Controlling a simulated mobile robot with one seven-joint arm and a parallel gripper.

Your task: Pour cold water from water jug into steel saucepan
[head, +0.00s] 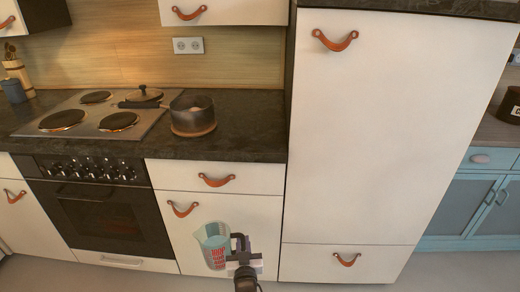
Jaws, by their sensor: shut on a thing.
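The water jug (213,243) is a clear measuring jug with red markings and bluish water in it. My gripper (240,254) is shut on the jug, at the handle on its right side, and holds it roughly upright in front of the lower cabinet, below counter height. The steel saucepan (193,114) is dark grey and stands on a round brown trivet on the counter, right of the cooktop. Its handle points left over the cooktop. Something pale or brownish shows inside it, too small to identify. The jug is well below and apart from the saucepan.
A utensil holder (18,76) and a blue-grey jar (13,90) stand at the far left. A tall white cabinet (385,130) bounds the counter on the right. The counter right of the saucepan (250,135) is clear.

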